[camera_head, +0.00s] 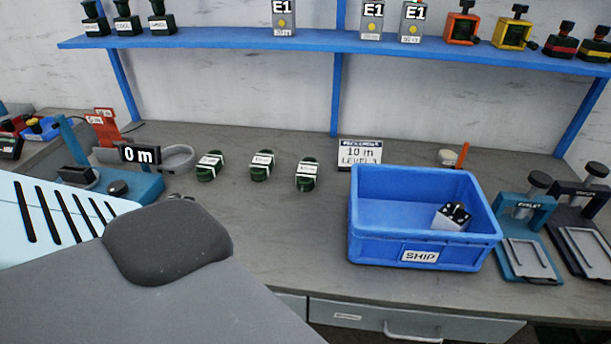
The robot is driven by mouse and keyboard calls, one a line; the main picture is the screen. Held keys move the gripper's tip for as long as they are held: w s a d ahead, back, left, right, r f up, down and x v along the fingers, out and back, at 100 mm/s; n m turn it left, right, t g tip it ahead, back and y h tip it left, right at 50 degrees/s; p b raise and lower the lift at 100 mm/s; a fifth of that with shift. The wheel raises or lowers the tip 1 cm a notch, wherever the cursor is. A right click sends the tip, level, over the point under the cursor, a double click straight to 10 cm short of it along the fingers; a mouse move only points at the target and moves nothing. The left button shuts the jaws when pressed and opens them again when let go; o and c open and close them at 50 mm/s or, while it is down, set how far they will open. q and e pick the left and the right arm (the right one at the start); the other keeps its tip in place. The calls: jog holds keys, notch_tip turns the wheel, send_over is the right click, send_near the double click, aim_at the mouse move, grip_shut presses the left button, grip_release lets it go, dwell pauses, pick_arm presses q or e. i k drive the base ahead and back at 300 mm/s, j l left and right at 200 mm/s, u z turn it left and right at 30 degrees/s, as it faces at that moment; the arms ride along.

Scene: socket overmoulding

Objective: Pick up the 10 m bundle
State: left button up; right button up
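Three dark green bundles with white wraps lie in a row on the grey workbench: a left bundle (205,174), a middle bundle (258,175) and a right bundle (307,183). The print on their wraps is too small to read, so I cannot tell which is the 10 m one. A white sign (360,153) reading "10 m" and "LEVEL 3" stands behind and right of the right bundle. Neither gripper shows; a large link of my arm fills the lower left and hides part of the bench.
A blue bin (424,253) marked SHIP, with a small white-and-black item (451,218) inside, stands right of the bundles. A blue measuring device (130,184) reading "0 m" is at left. Presses (528,262) stand at right. A blue shelf (320,41) spans the back.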

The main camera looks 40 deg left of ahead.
aim_at(307, 171)
jog(key=i, duration=0.55)
jog(key=u, duration=1.65)
jog(key=z, duration=1.65)
jog(key=k+j, duration=0.3)
jog(key=j, duration=0.15)
jog(key=k+j, duration=0.25)
jog(key=j, duration=0.15)
jog(key=k+j, duration=0.3)
jog(key=j, duration=0.15)
